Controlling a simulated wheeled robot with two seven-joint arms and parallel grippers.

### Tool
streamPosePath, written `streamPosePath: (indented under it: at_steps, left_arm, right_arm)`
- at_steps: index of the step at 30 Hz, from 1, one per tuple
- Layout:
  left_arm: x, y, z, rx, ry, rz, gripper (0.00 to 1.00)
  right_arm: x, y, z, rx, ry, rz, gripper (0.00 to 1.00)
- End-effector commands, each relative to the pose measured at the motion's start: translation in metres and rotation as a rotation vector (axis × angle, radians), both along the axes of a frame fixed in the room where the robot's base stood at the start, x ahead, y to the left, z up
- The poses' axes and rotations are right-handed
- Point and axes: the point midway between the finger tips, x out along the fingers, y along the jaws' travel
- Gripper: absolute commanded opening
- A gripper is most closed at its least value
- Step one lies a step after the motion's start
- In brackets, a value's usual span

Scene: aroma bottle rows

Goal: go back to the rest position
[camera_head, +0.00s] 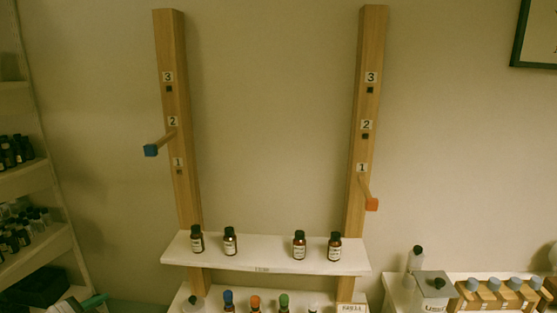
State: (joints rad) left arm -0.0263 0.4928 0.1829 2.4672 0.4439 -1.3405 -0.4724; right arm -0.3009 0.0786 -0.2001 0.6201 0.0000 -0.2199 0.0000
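The left wooden post (180,130) has a peg with a blue end (151,150) sticking out at the mark 2. The right wooden post (364,100) has a peg with an orange end (371,204) at the mark 1.
Below is a lower white board with blue-capped (228,300), orange-capped (255,303) and green-capped (284,301) bottles, cut by the lower edge. A bottle rack (25,180) stands left. A clear bottle (416,262) and a wooden block row (495,295) are at right.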

Motion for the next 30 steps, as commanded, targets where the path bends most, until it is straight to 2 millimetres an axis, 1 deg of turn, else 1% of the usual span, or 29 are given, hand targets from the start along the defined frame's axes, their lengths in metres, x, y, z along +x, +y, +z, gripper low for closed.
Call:
streamPosePath:
  at_steps: [1, 2, 3, 5, 6, 8, 9, 12, 15, 17, 18, 19, 21, 23, 26, 27, 29, 30]
  left_arm:
    - [-0.014, -0.010, -0.036, -0.050, 0.093, 0.029, 0.58]
    - [-0.023, -0.016, -0.055, -0.080, 0.146, 0.053, 0.58]
    - [-0.037, -0.023, -0.080, -0.117, 0.217, 0.089, 0.58]
    - [-0.059, -0.034, -0.112, -0.166, 0.314, 0.141, 0.58]
    - [-0.073, -0.040, -0.130, -0.193, 0.370, 0.176, 0.58]
    - [-0.094, -0.050, -0.152, -0.228, 0.446, 0.224, 0.58]
    - [-0.107, -0.055, -0.165, -0.247, 0.493, 0.254, 0.58]
    - [-0.139, -0.069, -0.190, -0.289, 0.595, 0.328, 0.58]
    - [-0.170, -0.082, -0.209, -0.322, 0.686, 0.398, 0.58]
    - [-0.189, -0.089, -0.219, -0.340, 0.738, 0.442, 0.58]
    - [-0.202, -0.094, -0.224, -0.350, 0.772, 0.470, 0.58]
    - [-0.204, -0.096, -0.232, -0.353, 0.786, 0.484, 0.58]
    - [-0.194, -0.094, -0.260, -0.344, 0.786, 0.480, 0.58]
    - [-0.189, -0.095, -0.281, -0.340, 0.793, 0.480, 0.58]
    - [-0.185, -0.096, -0.320, -0.336, 0.806, 0.479, 0.58]
    - [-0.184, -0.097, -0.337, -0.333, 0.814, 0.480, 0.58]
    - [-0.183, -0.097, -0.364, -0.331, 0.822, 0.479, 0.58]
    - [-0.184, -0.097, -0.385, -0.328, 0.830, 0.480, 0.58]
  right_arm:
    - [-0.001, 0.000, 0.000, 0.000, 0.002, 0.000, 0.36]
    - [-0.001, -0.001, 0.000, 0.000, 0.002, 0.000, 0.36]
    - [-0.001, -0.001, 0.000, -0.001, 0.002, 0.000, 0.36]
    - [-0.001, -0.001, 0.000, -0.001, 0.002, 0.000, 0.36]
    - [0.000, -0.001, 0.000, -0.001, 0.001, 0.000, 0.36]
    - [0.000, -0.001, 0.000, -0.001, 0.001, 0.000, 0.36]
    - [0.000, -0.001, 0.000, -0.001, 0.001, 0.000, 0.36]
    - [0.000, -0.002, 0.000, -0.002, 0.002, 0.001, 0.36]
    - [0.000, -0.002, 0.000, -0.002, 0.002, 0.001, 0.36]
    - [0.000, -0.002, 0.000, -0.003, 0.001, 0.001, 0.36]
    - [0.000, -0.002, 0.000, -0.003, 0.001, 0.001, 0.36]
    - [0.000, -0.002, -0.002, -0.003, 0.000, 0.001, 0.36]
    - [0.001, -0.002, -0.005, -0.003, -0.001, 0.001, 0.36]
    - [0.001, -0.002, -0.008, -0.003, -0.001, 0.001, 0.36]
    - [0.001, -0.003, -0.012, -0.003, -0.001, 0.001, 0.36]
    - [0.001, -0.003, -0.014, -0.003, -0.001, 0.001, 0.36]
    - [0.001, -0.003, -0.017, -0.003, -0.001, 0.001, 0.36]
    - [0.001, -0.003, -0.019, -0.003, -0.001, 0.001, 0.36]
